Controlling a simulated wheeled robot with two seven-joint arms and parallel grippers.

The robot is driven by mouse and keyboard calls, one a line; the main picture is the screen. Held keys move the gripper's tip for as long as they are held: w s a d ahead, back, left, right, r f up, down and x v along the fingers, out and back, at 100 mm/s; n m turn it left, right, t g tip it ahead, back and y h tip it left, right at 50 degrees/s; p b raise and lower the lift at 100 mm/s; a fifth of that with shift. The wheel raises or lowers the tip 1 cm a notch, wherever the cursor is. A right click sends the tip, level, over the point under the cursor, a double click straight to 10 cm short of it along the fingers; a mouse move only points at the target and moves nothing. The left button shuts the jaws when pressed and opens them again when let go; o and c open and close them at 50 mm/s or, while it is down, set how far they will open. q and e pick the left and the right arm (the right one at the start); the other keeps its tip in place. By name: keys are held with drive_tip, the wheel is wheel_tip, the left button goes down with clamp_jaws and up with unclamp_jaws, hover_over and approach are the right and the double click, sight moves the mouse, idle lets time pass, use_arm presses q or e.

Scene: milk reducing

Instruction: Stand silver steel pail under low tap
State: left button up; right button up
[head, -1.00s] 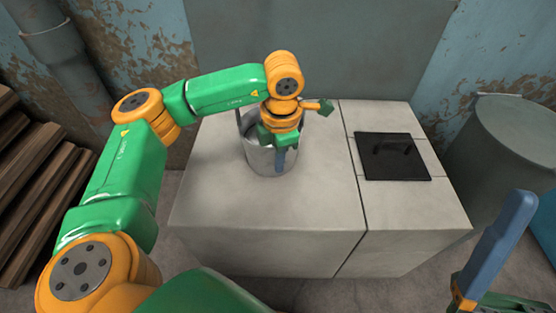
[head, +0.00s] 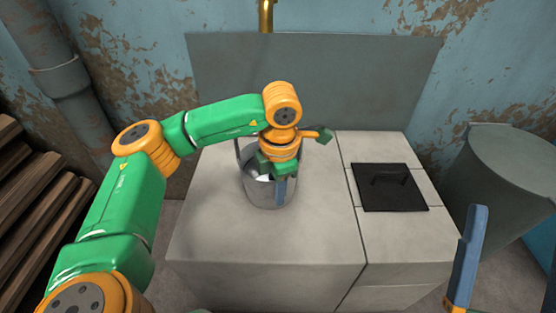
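The silver steel pail (head: 257,192) stands upright on the pale stone counter, with part of its handle rising at its left. A brass tap (head: 266,15) shows at the top edge, in front of the wall above the grey back panel; its upper part is cut off. My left gripper (head: 276,186) is at the pail's front rim, pointing down, with one blue finger in front of the pail's wall. The other finger is hidden, so its grip is unclear.
A black lid with a handle (head: 390,190) lies on the counter's right part. A grey-green barrel (head: 510,180) stands at the right and stacked planks (head: 40,200) at the left. The counter's front left (head: 250,245) is clear.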

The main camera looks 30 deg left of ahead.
use_arm(q)
wheel_tip(320, 180, up, 3)
drive_tip(key=shift+d+f+p, duration=0.1)
drive_tip(key=shift+f+p, duration=0.05)
drive_tip(key=shift+p, duration=0.4)
use_arm(e)
drive_tip(key=w+f+m+g+h+p, duration=0.1)
drive_tip(key=w+f+g+h, duration=0.15)
drive_tip(key=f+g, duration=0.35)
drive_tip(key=w+f+m+g+h, duration=0.1)
drive_tip(key=w+f+g+h, duration=0.15)
drive_tip(key=f, duration=0.65)
use_arm(q)
wheel_tip(320, 180, up, 8)
drive_tip(key=p, duration=0.2)
drive_tip(key=shift+s+d+f, duration=0.2)
drive_tip(key=shift+s+d, duration=0.05)
drive_tip(key=shift+d, duration=0.05)
use_arm(e)
drive_tip(key=s+d+f+g+h, duration=0.1)
drive_tip(key=s+d+f+g, duration=0.1)
drive_tip(key=f, duration=0.4)
drive_tip(key=s+d+f+g+h, duration=0.1)
drive_tip(key=s+d+f+g, duration=0.1)
drive_tip(key=s+f+g, duration=0.2)
wheel_tip(320, 180, down, 3)
drive_tip(key=g, duration=0.3)
drive_tip(key=shift+s+r, duration=0.15)
drive_tip(key=shift+r, duration=0.05)
